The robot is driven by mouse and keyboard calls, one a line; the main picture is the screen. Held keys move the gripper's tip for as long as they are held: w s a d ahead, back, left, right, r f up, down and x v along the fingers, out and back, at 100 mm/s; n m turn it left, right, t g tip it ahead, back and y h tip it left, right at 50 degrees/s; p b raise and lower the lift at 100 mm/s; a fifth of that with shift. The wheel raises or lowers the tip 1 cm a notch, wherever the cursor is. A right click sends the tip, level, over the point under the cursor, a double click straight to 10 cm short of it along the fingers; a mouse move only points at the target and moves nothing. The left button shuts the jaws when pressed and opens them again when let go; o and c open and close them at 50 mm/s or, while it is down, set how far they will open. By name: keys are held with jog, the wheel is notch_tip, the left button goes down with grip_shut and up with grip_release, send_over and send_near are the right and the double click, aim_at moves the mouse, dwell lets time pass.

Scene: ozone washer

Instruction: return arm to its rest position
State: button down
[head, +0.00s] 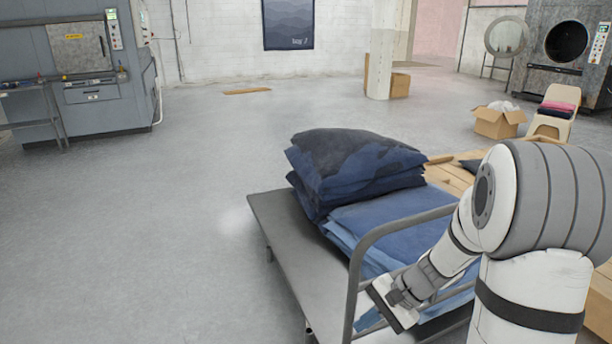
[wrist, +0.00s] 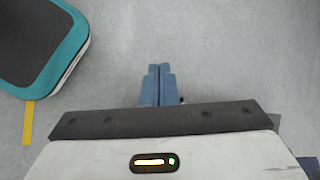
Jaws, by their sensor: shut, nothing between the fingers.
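My arm rises at the right of the head view, bent, with its forearm sloping down to the left. My gripper's wrist end shows low beside the cart's rail, and its fingers are hidden there. In the wrist view my gripper (wrist: 158,84) points at bare grey floor, its two blue-grey fingers together with nothing between them.
A metal cart (head: 290,262) stands in front of me, with a curved rail (head: 356,262) close to my arm. It carries stacks of folded blue denim (head: 352,165). Wooden pallets (head: 450,175) lie behind. Open floor (head: 130,240) spreads to the left. Washing machines (head: 85,75) stand farther back.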

jog(key=s+d+r+n+t+h+p, duration=0.1)
jog(key=s+r+n+h+p, duration=0.3)
jog(key=s+r, duration=0.3)
jog(key=s+d+r+n+t+h+p, duration=0.1)
jog(key=s+r+n+h+p, duration=0.3)
jog(key=r, duration=1.2)
jog(key=s+n+p, duration=0.1)
jog(key=s+p, duration=0.1)
jog(key=s, duration=0.1)
jog(key=shift+d+t, duration=0.15)
jog(key=shift+t, duration=0.15)
